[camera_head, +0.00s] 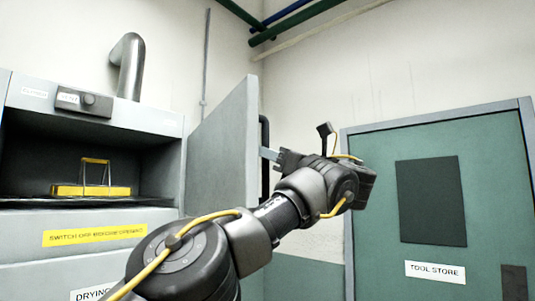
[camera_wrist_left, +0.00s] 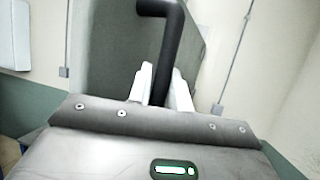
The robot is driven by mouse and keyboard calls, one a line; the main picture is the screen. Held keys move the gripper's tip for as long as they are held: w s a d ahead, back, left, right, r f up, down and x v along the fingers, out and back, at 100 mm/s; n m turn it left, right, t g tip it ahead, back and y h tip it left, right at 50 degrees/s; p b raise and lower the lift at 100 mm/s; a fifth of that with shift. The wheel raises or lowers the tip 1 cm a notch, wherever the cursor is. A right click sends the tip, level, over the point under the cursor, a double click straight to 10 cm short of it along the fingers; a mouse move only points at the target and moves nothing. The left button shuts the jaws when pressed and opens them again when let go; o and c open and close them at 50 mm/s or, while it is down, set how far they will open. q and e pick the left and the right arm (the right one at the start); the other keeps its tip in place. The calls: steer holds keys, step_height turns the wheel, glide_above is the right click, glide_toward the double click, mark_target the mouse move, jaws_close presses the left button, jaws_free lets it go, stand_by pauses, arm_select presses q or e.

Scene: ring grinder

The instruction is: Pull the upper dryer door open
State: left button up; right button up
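The upper dryer door (camera_head: 225,150) is a grey panel standing wide open to the right of the dryer's upper chamber, in the head view. Its black bar handle (camera_head: 264,135) is on the door's right side. My left gripper (camera_head: 268,154) is at this handle, reaching from the right of the door. In the left wrist view, the pale fingers of the left gripper (camera_wrist_left: 161,75) stand on either side of the black handle (camera_wrist_left: 170,50), close against it. My right gripper is in neither view.
The open chamber (camera_head: 90,155) holds a yellow carrier (camera_head: 90,190) with an upright handle. A silver duct (camera_head: 131,65) rises from the dryer top (camera_head: 150,118). A green tool store door (camera_head: 390,200) stands at the right. Pipes (camera_head: 290,20) run overhead.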

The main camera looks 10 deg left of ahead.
arm_select(q)
steer(key=o, duration=0.3)
steer(key=shift+w+a+f, duration=0.1)
steer(key=shift+w+a, duration=0.05)
steer(key=shift+a, duration=0.35)
steer(key=shift+o, duration=0.2)
steer(key=shift+d, duration=0.3)
steer(key=v, duration=0.7)
steer(key=shift+f, duration=0.1)
steer(key=shift+c, duration=0.2)
